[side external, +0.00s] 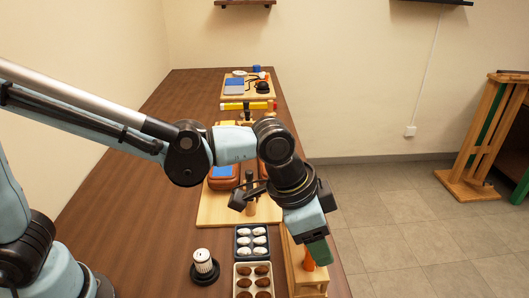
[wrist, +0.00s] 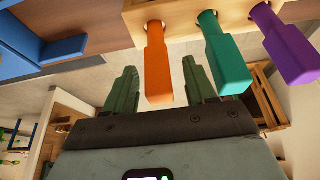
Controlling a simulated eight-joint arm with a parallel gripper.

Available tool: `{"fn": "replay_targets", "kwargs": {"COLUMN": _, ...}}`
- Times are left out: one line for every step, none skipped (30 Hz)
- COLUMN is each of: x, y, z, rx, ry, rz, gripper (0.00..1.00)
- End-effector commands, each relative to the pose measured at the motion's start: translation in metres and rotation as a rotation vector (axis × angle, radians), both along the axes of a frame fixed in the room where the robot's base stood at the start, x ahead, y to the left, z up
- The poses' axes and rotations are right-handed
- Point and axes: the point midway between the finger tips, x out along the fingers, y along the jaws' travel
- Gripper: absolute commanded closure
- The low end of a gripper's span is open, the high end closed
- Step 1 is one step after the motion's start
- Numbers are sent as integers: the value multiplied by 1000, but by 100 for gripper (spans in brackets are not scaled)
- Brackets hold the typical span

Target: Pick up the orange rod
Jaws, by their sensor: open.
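The orange rod (wrist: 158,62) hangs out from a wooden rack (wrist: 182,14) in the wrist view. It stands between the two green fingers of my gripper (wrist: 161,80), with a visible gap on each side. My gripper is open and is not closed on the rod. In the side external view, the orange rod (side external: 308,262) shows beside the green finger of my gripper (side external: 318,250), at the wooden rack (side external: 302,281). The finger hides part of the rod there.
A teal rod (wrist: 222,52) is just right of my right finger, and a purple rod (wrist: 284,45) is farther right. A dark tray (side external: 236,243) and a light tray (side external: 238,283) stand left of the rack. A black-based white cylinder (side external: 203,262) is near them.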

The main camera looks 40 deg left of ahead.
Motion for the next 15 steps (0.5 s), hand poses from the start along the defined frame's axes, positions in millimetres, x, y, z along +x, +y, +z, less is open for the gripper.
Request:
{"fn": "replay_targets", "kwargs": {"x": 1, "y": -1, "z": -3, "rx": 0, "ry": 0, "rz": 0, "gripper": 45}}
{"fn": "replay_targets", "kwargs": {"x": 1, "y": -1, "z": -4, "rx": 0, "ry": 0, "rz": 0, "gripper": 45}}
{"fn": "replay_targets", "kwargs": {"x": 1, "y": -2, "z": -5, "rx": 0, "ry": 0, "rz": 0, "gripper": 45}}
{"fn": "replay_targets", "kwargs": {"x": 1, "y": -2, "z": -6, "rx": 0, "ry": 0, "rz": 0, "gripper": 45}}
{"fn": "replay_targets", "kwargs": {"x": 1, "y": -2, "z": -6, "rx": 0, "ry": 0, "rz": 0, "gripper": 45}}
{"fn": "replay_targets", "kwargs": {"x": 1, "y": -2, "z": -6, "rx": 0, "ry": 0, "rz": 0, "gripper": 45}}
{"fn": "replay_targets", "kwargs": {"x": 1, "y": -2, "z": -6, "rx": 0, "ry": 0, "rz": 0, "gripper": 45}}
{"fn": "replay_targets", "kwargs": {"x": 1, "y": -2, "z": -6, "rx": 0, "ry": 0, "rz": 0, "gripper": 45}}
{"fn": "replay_targets", "kwargs": {"x": 1, "y": -2, "z": -6, "rx": 0, "ry": 0, "rz": 0, "gripper": 45}}
{"fn": "replay_targets", "kwargs": {"x": 1, "y": -2, "z": -6, "rx": 0, "ry": 0, "rz": 0, "gripper": 45}}
{"fn": "replay_targets", "kwargs": {"x": 1, "y": -2, "z": -6, "rx": 0, "ry": 0, "rz": 0, "gripper": 49}}
{"fn": "replay_targets", "kwargs": {"x": 1, "y": -2, "z": -6, "rx": 0, "ry": 0, "rz": 0, "gripper": 55}}
{"fn": "replay_targets", "kwargs": {"x": 1, "y": -2, "z": -6, "rx": 0, "ry": 0, "rz": 0, "gripper": 60}}
{"fn": "replay_targets", "kwargs": {"x": 1, "y": -2, "z": -5, "rx": 0, "ry": 0, "rz": 0, "gripper": 65}}
{"fn": "replay_targets", "kwargs": {"x": 1, "y": -2, "z": -5, "rx": 0, "ry": 0, "rz": 0, "gripper": 71}}
